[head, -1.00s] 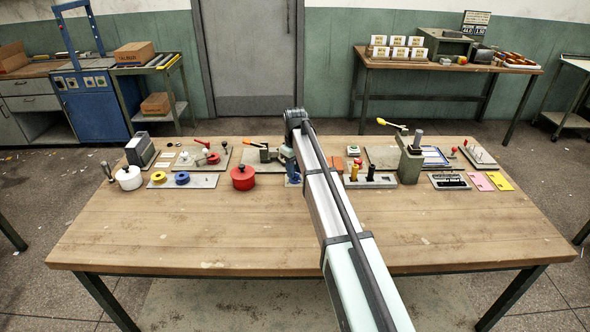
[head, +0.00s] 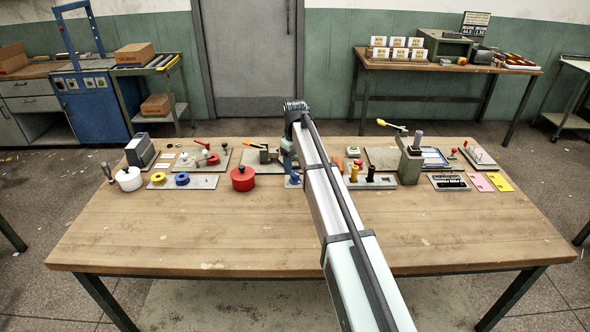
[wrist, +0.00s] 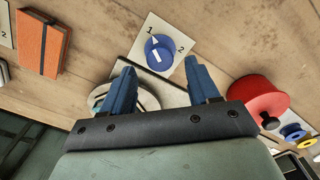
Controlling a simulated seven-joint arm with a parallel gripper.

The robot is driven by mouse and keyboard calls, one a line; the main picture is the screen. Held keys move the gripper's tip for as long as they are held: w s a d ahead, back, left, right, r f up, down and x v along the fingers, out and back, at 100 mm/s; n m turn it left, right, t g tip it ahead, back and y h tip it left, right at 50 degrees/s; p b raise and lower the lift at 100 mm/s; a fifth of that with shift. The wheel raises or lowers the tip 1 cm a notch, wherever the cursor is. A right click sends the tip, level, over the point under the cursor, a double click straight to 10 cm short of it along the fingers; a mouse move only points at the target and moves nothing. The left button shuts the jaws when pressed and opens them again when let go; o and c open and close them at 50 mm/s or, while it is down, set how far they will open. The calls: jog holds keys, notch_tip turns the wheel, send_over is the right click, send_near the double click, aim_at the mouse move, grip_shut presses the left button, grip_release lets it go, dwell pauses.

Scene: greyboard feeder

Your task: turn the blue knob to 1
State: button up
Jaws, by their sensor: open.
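The blue knob (wrist: 159,48) sits on a white card (wrist: 172,62) printed with 1 and 2, at the upper middle of the wrist view. A white mark runs across its top, roughly toward the 1; its exact setting is hard to tell. My gripper (wrist: 162,68) is open, its two blue fingers spread below the knob in the picture, with nothing between them. They appear apart from the knob. In the head view the blue knob (head: 295,179) shows small beside my arm, and my gripper (head: 288,155) is partly hidden by the arm.
A plate with yellow and black posts (head: 372,182) and a green press (head: 410,165) stand right. The front of the table (head: 200,235) is clear.

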aim_at(295, 173)
notch_tip(295, 173, up, 11)
dwell(0.4)
